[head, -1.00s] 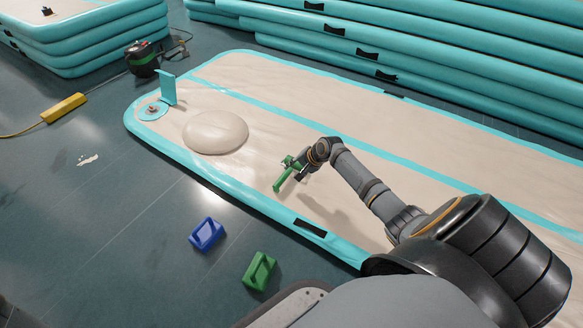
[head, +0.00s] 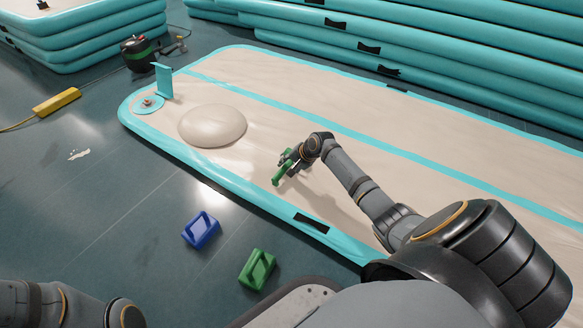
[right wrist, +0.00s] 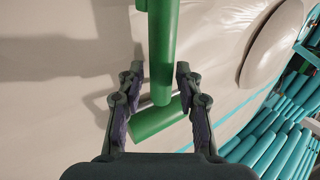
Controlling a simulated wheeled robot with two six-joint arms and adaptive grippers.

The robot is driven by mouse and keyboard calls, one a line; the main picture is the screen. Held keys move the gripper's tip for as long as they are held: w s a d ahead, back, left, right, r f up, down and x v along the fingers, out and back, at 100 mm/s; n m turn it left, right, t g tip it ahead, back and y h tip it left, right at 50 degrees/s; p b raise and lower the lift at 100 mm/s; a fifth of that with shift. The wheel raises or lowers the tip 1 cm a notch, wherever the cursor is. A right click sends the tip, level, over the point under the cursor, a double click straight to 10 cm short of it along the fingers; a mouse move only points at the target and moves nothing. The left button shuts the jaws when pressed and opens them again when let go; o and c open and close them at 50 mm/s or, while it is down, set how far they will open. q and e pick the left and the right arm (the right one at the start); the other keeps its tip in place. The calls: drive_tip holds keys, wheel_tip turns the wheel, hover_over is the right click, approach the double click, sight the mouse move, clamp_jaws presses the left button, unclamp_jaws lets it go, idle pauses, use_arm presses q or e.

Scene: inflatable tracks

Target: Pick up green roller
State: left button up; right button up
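The green roller (head: 282,174) is on the beige top of the inflatable track (head: 345,205), near its front edge. In the right wrist view its long green bar (right wrist: 163,50) runs between the two fingers, with a shorter green crosspiece below. My right gripper (head: 286,163) is at the roller, coming from the right. In the right wrist view the gripper (right wrist: 159,76) has a finger on each side of the bar. A narrow gap shows at the left finger; contact at the right finger is unclear. My left arm shows at the lower left, its gripper out of view.
A beige dome (head: 212,125) lies on the track left of the roller. A blue block (head: 201,230) and a green block (head: 257,269) lie on the floor in front. Stacked inflatable tracks (head: 400,50) stand behind. A yellow box (head: 56,102) and a pump (head: 139,53) are left.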

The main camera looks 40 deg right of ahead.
drive_tip(key=shift+c, duration=0.4)
clamp_jaws()
drive_tip(key=shift+r, duration=0.15)
